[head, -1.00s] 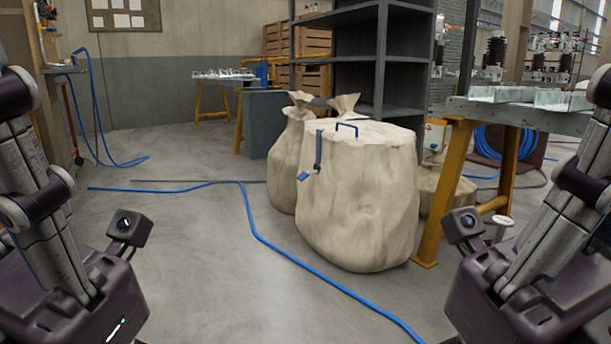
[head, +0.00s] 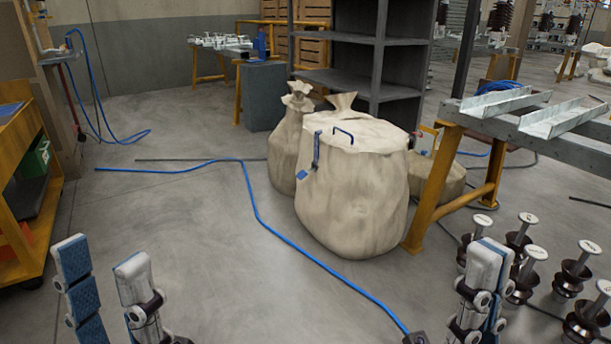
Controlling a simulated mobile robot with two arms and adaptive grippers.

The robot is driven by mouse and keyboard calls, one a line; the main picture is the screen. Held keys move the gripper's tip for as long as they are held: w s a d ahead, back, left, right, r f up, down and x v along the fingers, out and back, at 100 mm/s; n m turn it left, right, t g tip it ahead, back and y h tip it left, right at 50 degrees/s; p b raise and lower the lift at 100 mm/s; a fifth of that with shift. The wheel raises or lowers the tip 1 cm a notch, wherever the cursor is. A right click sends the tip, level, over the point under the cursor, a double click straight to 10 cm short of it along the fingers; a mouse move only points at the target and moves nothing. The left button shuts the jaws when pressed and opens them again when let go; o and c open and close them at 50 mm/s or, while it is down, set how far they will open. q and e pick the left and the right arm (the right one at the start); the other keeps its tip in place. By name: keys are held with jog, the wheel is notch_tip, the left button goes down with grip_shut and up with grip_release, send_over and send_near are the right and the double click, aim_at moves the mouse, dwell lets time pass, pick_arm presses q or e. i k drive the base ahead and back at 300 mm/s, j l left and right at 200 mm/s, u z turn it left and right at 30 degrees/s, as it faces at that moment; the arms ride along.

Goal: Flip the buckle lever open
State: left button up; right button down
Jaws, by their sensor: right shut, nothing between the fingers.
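A large beige sack (head: 355,200) stands upright on the floor ahead. A narrow blue upright piece (head: 316,150) is on its upper left side, with a small tilted blue tab (head: 302,174) at its lower end. These look like the buckle and its lever, but they are too small to tell the lever's exact state. A blue loop handle (head: 344,133) is on the sack's top. My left gripper (head: 100,256) is open and empty at the lower left. My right gripper (head: 488,262) is shut and empty at the lower right. Both are apart from the sack.
Tied sacks stand behind the large one. A yellow-legged bench (head: 432,190) with metal channels is right of it. Several dark insulators (head: 570,270) stand at the lower right. A blue hose (head: 262,238) crosses the floor. An orange cart (head: 30,200) is at left. Floor left of the sack is mostly clear.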

aim_at(303, 174)
jog(key=u, duration=0.45)
jog(key=i+l+u, duration=0.75)
jog(key=l, duration=0.3)
jog(key=i+l+u, duration=0.25)
jog(key=l, duration=0.2)
jog(key=i+l, duration=0.15)
jog(key=l, duration=0.25)
jog(key=i+l, duration=0.2)
jog(key=l, duration=0.2)
